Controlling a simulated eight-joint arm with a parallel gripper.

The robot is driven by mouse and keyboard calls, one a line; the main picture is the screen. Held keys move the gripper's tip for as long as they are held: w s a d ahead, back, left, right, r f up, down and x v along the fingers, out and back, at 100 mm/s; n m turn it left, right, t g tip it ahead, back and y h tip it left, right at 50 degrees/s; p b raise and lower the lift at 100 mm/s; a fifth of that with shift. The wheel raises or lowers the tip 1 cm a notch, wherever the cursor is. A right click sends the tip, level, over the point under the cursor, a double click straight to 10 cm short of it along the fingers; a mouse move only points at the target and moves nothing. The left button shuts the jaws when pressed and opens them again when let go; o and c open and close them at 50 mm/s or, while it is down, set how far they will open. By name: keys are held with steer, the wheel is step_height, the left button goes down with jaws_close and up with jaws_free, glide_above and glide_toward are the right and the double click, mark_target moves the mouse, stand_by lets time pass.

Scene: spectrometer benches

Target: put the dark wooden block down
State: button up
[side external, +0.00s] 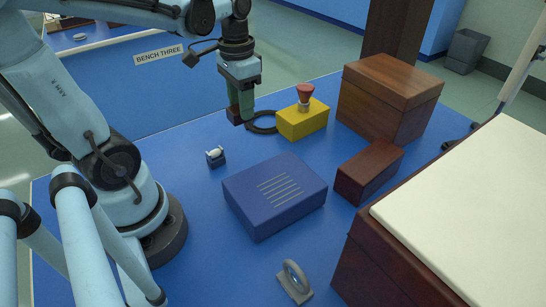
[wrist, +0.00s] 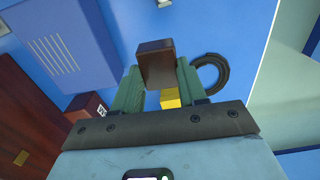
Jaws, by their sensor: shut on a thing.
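The dark wooden block (wrist: 155,62) is between the green fingers of my gripper (wrist: 157,88) in the wrist view, and the fingers are shut on it. In the side external view my gripper (side external: 240,103) points down at the back of the blue bench, left of the yellow box. There the block is mostly hidden by the fingers, with only a dark part showing at their tips. I cannot tell whether the block touches the bench top (side external: 190,190).
A black ring (side external: 262,123) lies right beside the gripper, and a yellow box (side external: 303,121) with a red button stands beyond it. A blue box (side external: 275,196), small tape dispenser (side external: 215,157), reddish wooden box (side external: 368,172) and large wooden box (side external: 385,100) stand around. The bench left of the gripper is clear.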

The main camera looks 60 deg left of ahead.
steer(key=shift+w+f, duration=0.1)
steer(key=shift+w, duration=0.2)
steer(key=shift+a+f, duration=0.2)
steer(key=shift+a, duration=0.15)
steer(key=a+f, duration=0.2)
steer(key=a, duration=0.1)
steer(key=s+a+f, duration=0.1)
steer(key=a+f, duration=0.1)
steer(key=a, duration=0.2)
steer(key=a+f, duration=0.2)
steer(key=a, duration=0.1)
steer(key=shift+s+a+f, duration=0.15)
steer(key=shift+a+f, duration=0.1)
steer(key=shift+a, duration=0.15)
steer(key=shift+f, duration=2.05)
steer(key=shift+f, duration=0.1)
steer(key=o, duration=1)
steer(key=shift+o, duration=0.2)
